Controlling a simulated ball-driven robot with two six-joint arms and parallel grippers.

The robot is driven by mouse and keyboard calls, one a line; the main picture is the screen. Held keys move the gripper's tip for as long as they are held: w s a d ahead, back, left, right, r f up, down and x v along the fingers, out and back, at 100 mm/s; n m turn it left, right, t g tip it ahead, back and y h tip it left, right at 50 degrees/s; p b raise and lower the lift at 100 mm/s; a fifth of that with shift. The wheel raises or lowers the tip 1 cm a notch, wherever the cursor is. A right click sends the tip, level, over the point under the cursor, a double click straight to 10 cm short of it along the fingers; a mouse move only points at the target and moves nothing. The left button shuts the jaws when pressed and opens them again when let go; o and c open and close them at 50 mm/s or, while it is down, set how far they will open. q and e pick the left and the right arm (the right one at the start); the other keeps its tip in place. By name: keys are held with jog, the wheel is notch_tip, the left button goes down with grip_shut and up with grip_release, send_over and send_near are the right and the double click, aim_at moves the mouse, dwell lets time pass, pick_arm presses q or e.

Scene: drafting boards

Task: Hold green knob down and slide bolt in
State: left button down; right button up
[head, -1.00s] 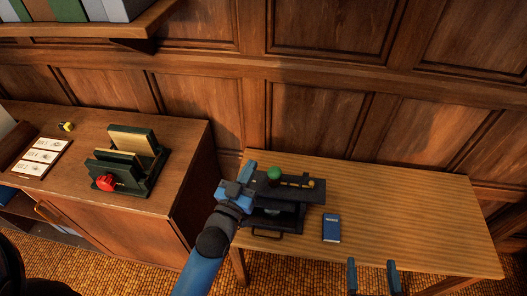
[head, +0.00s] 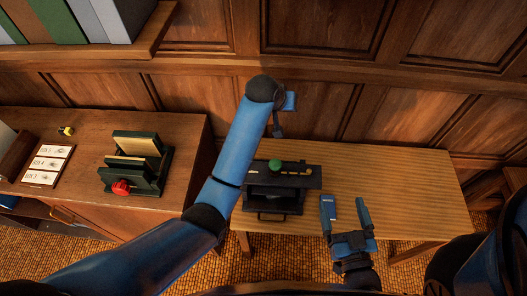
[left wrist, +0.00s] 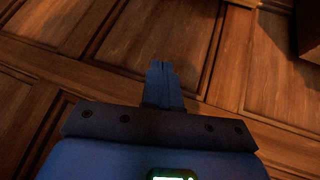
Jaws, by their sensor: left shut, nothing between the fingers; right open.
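The green knob (head: 275,164) sits on top of the black device (head: 312,180) on the light wood table. A small brass-coloured part, perhaps the bolt, is on the device's top right of the knob; its exact position is too small to tell. My left gripper (head: 278,132) is above and behind the device, near the panelled wall, touching nothing. In the left wrist view its fingers (left wrist: 163,68) are shut and empty against a background of wood panels. My right gripper (head: 344,212) is open and empty over the table's front part, right of the device.
The table's right side is clear. A brown cabinet (head: 85,125) at left bears a green stand with a red knob (head: 121,187). A shelf hangs at upper left.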

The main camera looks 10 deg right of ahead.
pick_arm(q)
jog(key=s+a+f+n+g+y, duration=0.1)
jog(key=s+a+f+g+y, duration=0.2)
jog(key=s+a+f+g, duration=0.2)
jog(key=shift+s+a+f, duration=0.25)
jog(key=shift+s+a, duration=0.2)
jog(key=shift+s, duration=0.55)
pick_arm(e)
jog(key=shift+w+a, duration=0.4)
jog(key=shift+a, duration=0.1)
pick_arm(q)
jog(key=shift+a+f, duration=0.1)
pick_arm(e)
jog(key=shift+w+a, duration=0.1)
